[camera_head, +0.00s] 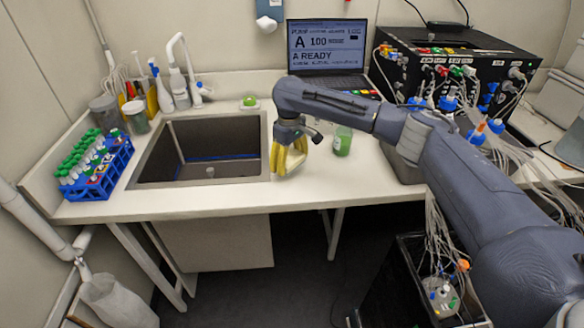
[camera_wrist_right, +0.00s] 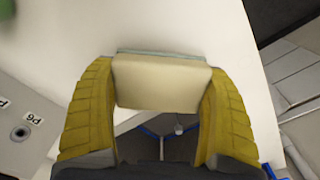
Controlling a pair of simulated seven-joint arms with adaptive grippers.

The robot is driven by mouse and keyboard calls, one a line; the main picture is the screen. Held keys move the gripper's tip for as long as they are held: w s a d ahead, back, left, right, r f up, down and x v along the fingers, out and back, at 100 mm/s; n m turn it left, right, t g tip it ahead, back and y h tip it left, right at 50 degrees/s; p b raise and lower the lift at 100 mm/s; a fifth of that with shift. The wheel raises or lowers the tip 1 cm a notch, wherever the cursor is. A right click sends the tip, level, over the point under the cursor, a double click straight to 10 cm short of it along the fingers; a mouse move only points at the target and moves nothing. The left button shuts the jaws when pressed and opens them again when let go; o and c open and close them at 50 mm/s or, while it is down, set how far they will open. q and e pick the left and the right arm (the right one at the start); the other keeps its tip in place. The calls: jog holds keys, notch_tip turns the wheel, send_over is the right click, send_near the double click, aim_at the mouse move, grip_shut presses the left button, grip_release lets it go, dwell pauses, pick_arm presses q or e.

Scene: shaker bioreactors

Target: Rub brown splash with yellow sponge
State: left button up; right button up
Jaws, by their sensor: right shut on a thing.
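My right gripper (camera_head: 289,162) has yellow ribbed fingers and hangs over the counter just right of the sink. In the right wrist view the fingers are shut on the sides of a pale yellow block with a thin grey-green layer, the sponge (camera_wrist_right: 162,84). The sponge lies across between the two fingers, over the white counter; I cannot tell whether it touches the surface. In the head view the fingers mostly hide the sponge. I cannot make out a brown splash in either view. My left gripper is not in view.
The sink (camera_head: 200,150) opens left of the gripper. A green-marked container (camera_head: 343,140) stands close on its right. A blue tube rack (camera_head: 97,170) is at the left. The laptop (camera_head: 327,50) and black device (camera_head: 455,65) stand behind. The counter's front strip (camera_head: 230,199) is clear.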

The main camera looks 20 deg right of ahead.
jog(key=shift+r, duration=1.85)
